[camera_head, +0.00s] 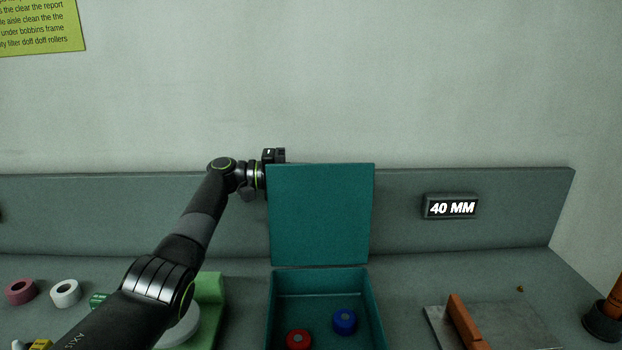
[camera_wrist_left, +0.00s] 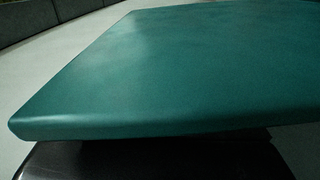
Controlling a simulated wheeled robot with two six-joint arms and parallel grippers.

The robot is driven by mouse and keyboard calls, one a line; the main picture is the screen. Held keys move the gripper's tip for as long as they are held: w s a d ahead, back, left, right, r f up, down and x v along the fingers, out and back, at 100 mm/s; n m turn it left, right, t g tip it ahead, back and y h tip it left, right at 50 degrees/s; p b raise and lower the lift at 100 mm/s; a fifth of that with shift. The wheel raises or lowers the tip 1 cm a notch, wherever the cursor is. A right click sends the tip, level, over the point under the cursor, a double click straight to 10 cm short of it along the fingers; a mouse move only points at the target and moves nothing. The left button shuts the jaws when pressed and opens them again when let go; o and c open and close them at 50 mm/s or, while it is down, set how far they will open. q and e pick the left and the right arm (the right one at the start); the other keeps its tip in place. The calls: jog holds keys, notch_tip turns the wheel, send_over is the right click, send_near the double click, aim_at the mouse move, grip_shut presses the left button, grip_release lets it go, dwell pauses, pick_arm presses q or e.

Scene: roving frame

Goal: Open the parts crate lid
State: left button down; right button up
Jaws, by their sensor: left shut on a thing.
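The parts crate (camera_head: 376,310) is a teal box on the bench, and its inside shows in the head view. Its lid (camera_head: 320,215) stands upright at the back edge of the crate. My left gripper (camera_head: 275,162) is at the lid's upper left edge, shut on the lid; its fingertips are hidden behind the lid. In the left wrist view the lid (camera_wrist_left: 180,75) fills most of the picture, with a dark part of my gripper below its edge. My right gripper is not in view.
Inside the crate are a red round part (camera_head: 299,340) and a blue one (camera_head: 344,321). A metal plate with an orange bar (camera_head: 466,322) lies to the right. Pink (camera_head: 20,291) and white (camera_head: 65,292) rings lie at left. A "40 MM" sign (camera_head: 451,207) is on the back panel.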

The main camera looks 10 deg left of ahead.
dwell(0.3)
pick_arm(q)
jog(key=c, duration=1.3)
grip_release()
jog(key=s+a+b, duration=0.1)
jog(key=a, duration=0.4)
jog(key=s+a+b, duration=0.1)
jog(key=a+b, duration=0.1)
jog(key=a, duration=0.4)
jog(key=s+a+b, duration=0.1)
jog(key=a+b, duration=0.1)
jog(key=a, duration=0.4)
jog(key=shift+s+a, duration=0.1)
jog(key=shift+s, duration=0.05)
